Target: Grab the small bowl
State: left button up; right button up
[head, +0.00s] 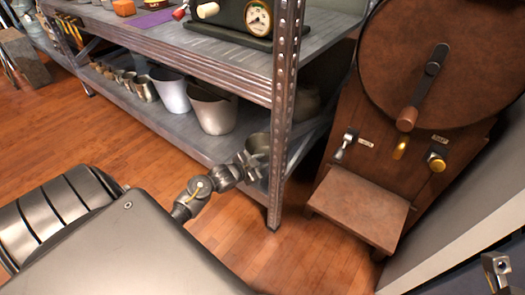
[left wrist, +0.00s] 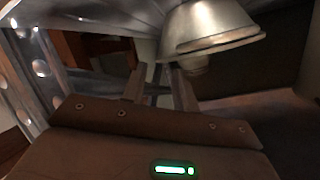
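A small grey metal bowl (head: 258,142) is on the lower shelf, just behind the front corner post. My left gripper (head: 250,167) is in front of its lower part and hides some of it. In the left wrist view a shiny metal bowl (left wrist: 212,28), probably the same one, shows at the top, right of the fingers. My left gripper's fingers (left wrist: 160,82) stand apart with nothing seen between them. I cannot tell whether they touch the bowl. A metal part, probably my right gripper (head: 498,268), shows at the bottom right edge, too cut off to read.
The corner post (head: 282,100) stands close to my left gripper. Two larger pails (head: 213,108) and several smaller metal cups stand farther left on the lower shelf (head: 150,122). A brown wooden machine (head: 358,204) stands to the right. Wooden floor is clear in front of the shelf.

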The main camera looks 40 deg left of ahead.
pick_arm(q)
jog(key=b+x, duration=0.1)
jog(key=x, duration=0.2)
jog(key=shift+w+f, duration=0.1)
jog(key=shift+w, duration=0.1)
grip_shut()
